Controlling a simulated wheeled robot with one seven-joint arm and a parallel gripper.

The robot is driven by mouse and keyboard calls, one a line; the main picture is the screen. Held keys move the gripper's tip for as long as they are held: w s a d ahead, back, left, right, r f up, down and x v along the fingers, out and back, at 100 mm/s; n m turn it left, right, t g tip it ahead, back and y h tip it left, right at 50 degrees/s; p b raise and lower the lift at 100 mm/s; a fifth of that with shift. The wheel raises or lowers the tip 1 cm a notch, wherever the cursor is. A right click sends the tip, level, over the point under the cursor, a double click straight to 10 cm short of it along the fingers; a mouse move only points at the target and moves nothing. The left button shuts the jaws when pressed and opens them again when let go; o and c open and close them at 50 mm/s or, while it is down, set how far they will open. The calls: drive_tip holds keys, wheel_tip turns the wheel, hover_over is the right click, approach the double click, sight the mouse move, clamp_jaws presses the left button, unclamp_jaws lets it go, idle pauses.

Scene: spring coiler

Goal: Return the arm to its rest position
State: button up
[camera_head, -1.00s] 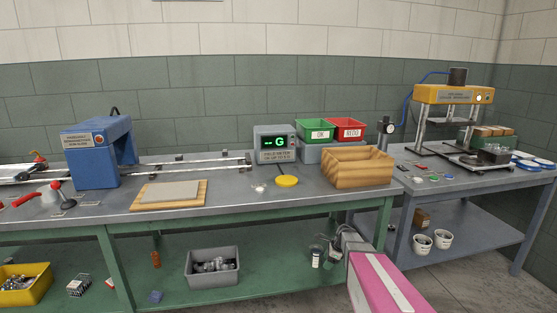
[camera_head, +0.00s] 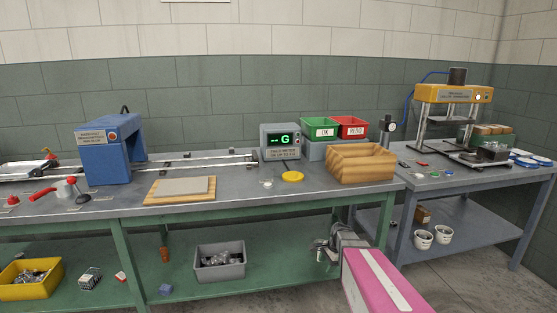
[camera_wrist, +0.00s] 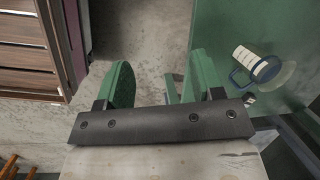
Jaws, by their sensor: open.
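My pink arm (camera_head: 378,284) reaches low in front of the benches in the head view. My gripper (camera_head: 322,252) is at its far end, by the right end of the green lower shelf. In the wrist view, my gripper (camera_wrist: 162,82) has its two green fingers spread wide apart. Nothing is between them but a view of the floor and a green bench part below.
A labelled white container with a blue handle (camera_wrist: 252,64) is on the green shelf, right of the fingers. A wooden drawer unit (camera_wrist: 28,52) is at the left. The grey bin (camera_head: 220,262) sits on the lower shelf. The wooden box (camera_head: 361,164) stands on the bench above.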

drive_tip(key=s+a+r+n+h, duration=0.1)
drive_tip(key=s+r+n, duration=0.3)
drive_tip(key=s+n, duration=0.2)
drive_tip(key=s+a+r+n+h, duration=0.1)
drive_tip(key=s+r+n, duration=0.4)
drive_tip(key=s+n, duration=0.2)
drive_tip(key=shift+s+h, duration=0.4)
drive_tip(key=shift+s, duration=0.5)
